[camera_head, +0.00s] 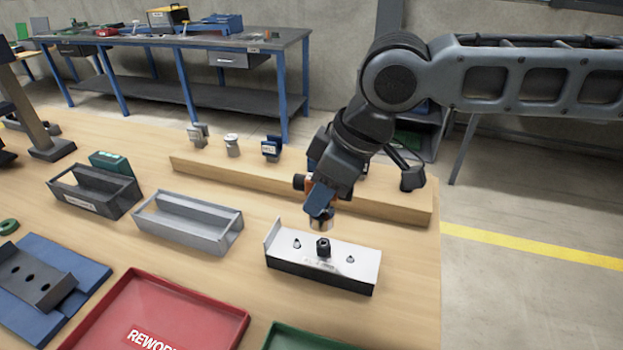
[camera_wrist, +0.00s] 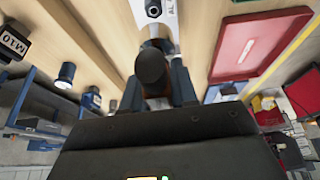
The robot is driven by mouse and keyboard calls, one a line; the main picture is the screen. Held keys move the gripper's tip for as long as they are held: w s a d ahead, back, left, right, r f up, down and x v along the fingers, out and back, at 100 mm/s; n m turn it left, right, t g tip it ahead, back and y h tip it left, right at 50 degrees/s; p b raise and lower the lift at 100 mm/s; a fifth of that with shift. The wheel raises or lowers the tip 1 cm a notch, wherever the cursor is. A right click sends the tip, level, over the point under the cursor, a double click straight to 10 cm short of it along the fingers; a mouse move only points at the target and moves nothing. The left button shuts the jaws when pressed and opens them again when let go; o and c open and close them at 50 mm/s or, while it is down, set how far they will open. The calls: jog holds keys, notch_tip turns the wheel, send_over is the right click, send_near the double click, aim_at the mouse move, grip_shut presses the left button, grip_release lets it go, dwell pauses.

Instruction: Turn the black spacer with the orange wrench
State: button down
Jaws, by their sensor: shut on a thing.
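My gripper (camera_head: 320,198) is shut on the orange wrench (camera_head: 309,184), above the fixture block. The wrench's metal socket (camera_head: 321,219) points down, with a small gap in the picture between it and the black spacer (camera_head: 323,247). The spacer stands upright in the middle of the block's pale top (camera_head: 369,258), between two small studs. In the wrist view, the wrench's dark round end (camera_wrist: 152,68) sits between my gripper's fingers (camera_wrist: 157,92). The spacer (camera_wrist: 153,10) shows beyond it on the pale plate.
A wooden tool rack (camera_head: 245,184) with several sockets stands behind the block. A grey open bin (camera_head: 225,238) and a dark bin (camera_head: 112,207) stand to the left. A red rework tray (camera_head: 232,328) and part of a green tray (camera_head: 290,338) lie in front.

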aim_at(328, 214)
jog(key=shift+d+r+p, duration=0.1)
jog(key=shift+r+p, duration=0.05)
jog(key=shift+p, duration=0.15)
jog(key=shift+s+d+f+b, duration=0.1)
jog(key=shift+f+b, duration=0.85)
jog(key=shift+f, duration=1.3)
jog(key=shift+p, duration=0.5)
jog(key=shift+f+b, duration=0.45)
jog(key=shift+f, duration=0.6)
dwell(0.3)
dwell(0.4)
jog(key=shift+m+t+p, duration=0.5)
jog(key=shift+m+p, duration=0.1)
jog(key=shift+m, duration=0.6)
